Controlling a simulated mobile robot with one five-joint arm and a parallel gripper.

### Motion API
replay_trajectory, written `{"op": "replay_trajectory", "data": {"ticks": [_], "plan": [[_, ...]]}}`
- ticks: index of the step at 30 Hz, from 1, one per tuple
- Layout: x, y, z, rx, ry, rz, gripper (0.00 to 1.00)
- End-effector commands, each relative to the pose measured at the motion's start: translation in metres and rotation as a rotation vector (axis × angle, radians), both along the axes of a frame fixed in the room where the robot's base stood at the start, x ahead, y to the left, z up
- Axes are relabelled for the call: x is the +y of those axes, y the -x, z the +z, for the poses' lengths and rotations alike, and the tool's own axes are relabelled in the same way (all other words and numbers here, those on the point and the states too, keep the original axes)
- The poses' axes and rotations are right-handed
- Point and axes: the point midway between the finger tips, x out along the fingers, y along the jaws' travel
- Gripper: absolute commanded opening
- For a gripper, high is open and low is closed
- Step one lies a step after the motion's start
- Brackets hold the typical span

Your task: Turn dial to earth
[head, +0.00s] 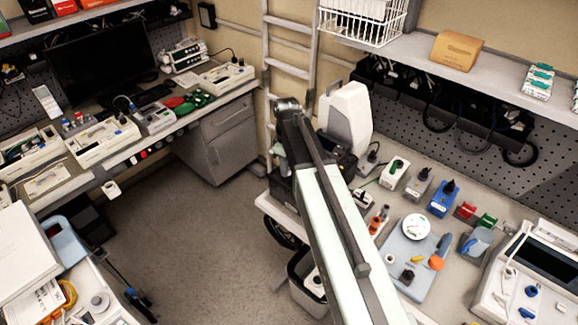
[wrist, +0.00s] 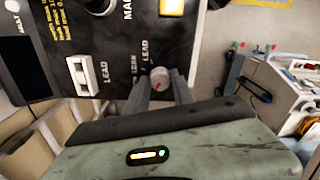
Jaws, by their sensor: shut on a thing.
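In the wrist view a small round grey-white dial (wrist: 160,76) with a red mark sits on a black panel (wrist: 120,50) with printed labels. Several labels read "LEAD"; the others are cut off or hard to read, and I cannot tell which setting the mark points to. My gripper (wrist: 161,86) is shut on the dial, one finger on each side.
A white rocker switch (wrist: 82,76) and a black knob (wrist: 99,5) are on the same panel near the dial. A tall white device (head: 345,120) stands right beside my arm. Coloured boxes and a round gauge (head: 416,226) fill the right bench. The floor (head: 200,230) in the middle is clear.

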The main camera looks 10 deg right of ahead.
Motion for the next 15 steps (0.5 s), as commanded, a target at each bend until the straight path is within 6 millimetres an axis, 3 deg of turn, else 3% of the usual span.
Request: {"op": "replay_trajectory", "data": {"ticks": [15], "plan": [[0.0008,-0.0033,0.0004,-0.008,-0.004,-0.418,0.00]]}}
